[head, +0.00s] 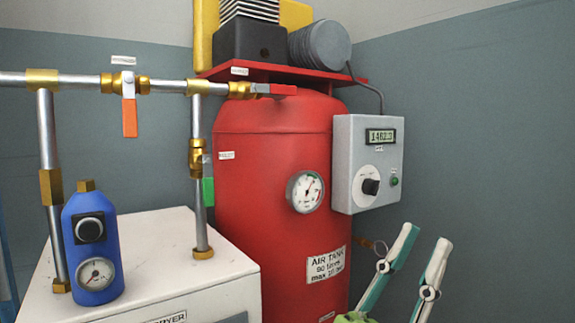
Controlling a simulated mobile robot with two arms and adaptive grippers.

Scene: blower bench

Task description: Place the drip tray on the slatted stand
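Neither the drip tray nor the slatted stand can be made out in the head view.
A red air tank (262,200) stands in the middle with a grey control box (343,175) at its right. A white dryer (150,245) carrying pipes and a blue filter bottle (92,235) is at the left. A green object (352,318) shows at the bottom edge.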

